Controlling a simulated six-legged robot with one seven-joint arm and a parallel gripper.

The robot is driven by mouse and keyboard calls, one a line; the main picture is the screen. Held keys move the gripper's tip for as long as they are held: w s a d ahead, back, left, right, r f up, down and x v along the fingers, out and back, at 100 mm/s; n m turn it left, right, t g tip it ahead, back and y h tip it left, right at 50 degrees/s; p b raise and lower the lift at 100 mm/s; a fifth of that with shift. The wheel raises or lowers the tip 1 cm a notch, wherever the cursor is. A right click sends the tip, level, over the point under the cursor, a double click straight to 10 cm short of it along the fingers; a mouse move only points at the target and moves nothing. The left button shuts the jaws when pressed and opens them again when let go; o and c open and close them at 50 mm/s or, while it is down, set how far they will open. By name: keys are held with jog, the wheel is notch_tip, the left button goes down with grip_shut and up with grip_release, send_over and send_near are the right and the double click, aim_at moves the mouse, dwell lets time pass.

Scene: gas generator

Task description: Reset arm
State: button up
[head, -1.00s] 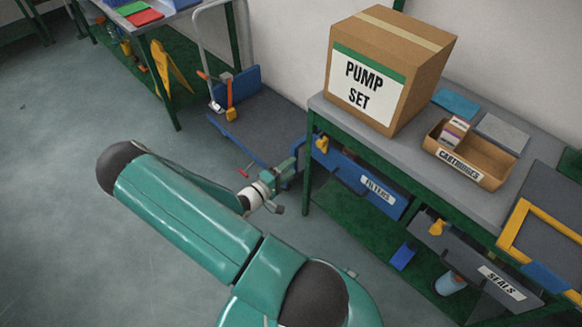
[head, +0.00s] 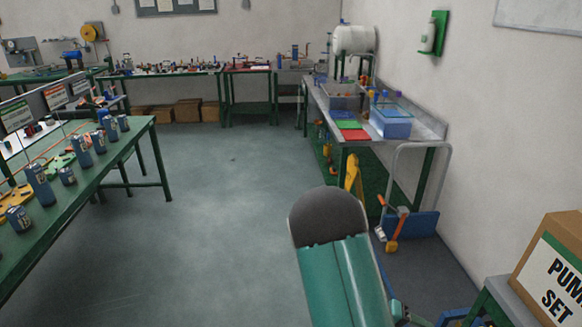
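My arm (head: 342,280) rises from the bottom edge in the head view, teal with a dark rounded joint (head: 328,214) at its top. It is folded, with the forearm mostly hidden behind the nearer link. A small part of my wrist (head: 398,312) shows at the bottom edge. My gripper's fingers do not show, so I cannot see whether they are open or hold anything.
A green table with several blue canisters (head: 38,186) stands at left. Benches line the back wall. At right are a bench with a blue bin (head: 390,122), a hand cart (head: 410,222) and a PUMP SET box (head: 556,270). The middle floor (head: 225,200) is clear.

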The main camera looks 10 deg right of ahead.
jog(key=s+a+r+n+t+y, duration=0.2)
jog(key=a+r+t+y, duration=0.3)
jog(key=a+r, duration=0.8)
jog(key=s+a+r+n+t+y, duration=0.3)
jog(key=a+r+t+y, duration=0.3)
jog(key=a+r, duration=0.7)
notch_tip(320, 180, up, 2)
jog(key=shift+a+r+n+y, duration=0.2)
jog(key=shift+a+n+y, duration=0.1)
jog(key=shift+y, duration=0.4)
